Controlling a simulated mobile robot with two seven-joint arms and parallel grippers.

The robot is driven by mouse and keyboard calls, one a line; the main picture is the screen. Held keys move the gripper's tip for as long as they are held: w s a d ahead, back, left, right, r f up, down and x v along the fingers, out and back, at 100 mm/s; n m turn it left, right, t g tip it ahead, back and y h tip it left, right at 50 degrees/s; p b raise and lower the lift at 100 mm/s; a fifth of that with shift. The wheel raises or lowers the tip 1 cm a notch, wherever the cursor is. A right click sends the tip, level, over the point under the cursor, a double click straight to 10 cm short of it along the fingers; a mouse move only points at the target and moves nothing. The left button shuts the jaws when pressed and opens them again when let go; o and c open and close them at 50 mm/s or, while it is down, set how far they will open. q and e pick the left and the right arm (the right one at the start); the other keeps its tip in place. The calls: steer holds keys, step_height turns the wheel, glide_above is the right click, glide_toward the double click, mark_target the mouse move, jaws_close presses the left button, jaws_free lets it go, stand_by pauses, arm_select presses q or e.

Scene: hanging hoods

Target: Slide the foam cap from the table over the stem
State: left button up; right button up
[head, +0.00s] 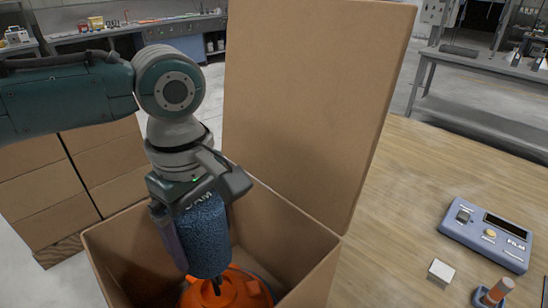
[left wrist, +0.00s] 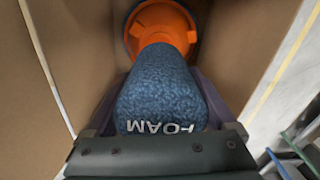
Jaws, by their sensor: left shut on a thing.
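The foam cap (head: 206,240) is a blue speckled cylinder with FOAM lettering. My left gripper (head: 192,232) is shut on it, one finger on each side, and holds it inside the open cardboard box. Below it in the box is a round orange body (head: 254,290). A short dark piece, perhaps the stem (head: 216,288), shows just under the cap's lower end; I cannot tell whether the cap is around it. In the left wrist view the cap (left wrist: 162,85) points at the orange body (left wrist: 160,22) and hides part of it. My right gripper is not in view.
The cardboard box (head: 318,270) has a tall raised flap (head: 310,90) behind the gripper and walls close around it. On the wooden table (head: 400,200) at right are a blue-grey device (head: 488,232), a white block (head: 440,271) and a small peg (head: 494,292). Stacked cartons stand at left.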

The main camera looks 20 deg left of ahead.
arm_select(q)
steer(key=shift+f, duration=0.25)
stand_by(0.3)
steer(key=shift+f+b, duration=0.75)
steer(key=shift+f, duration=0.5)
steer(key=shift+f+b, duration=0.7)
steer(key=shift+f, duration=1.05)
steer(key=shift+f+b, duration=0.75)
steer(key=shift+f, duration=0.45)
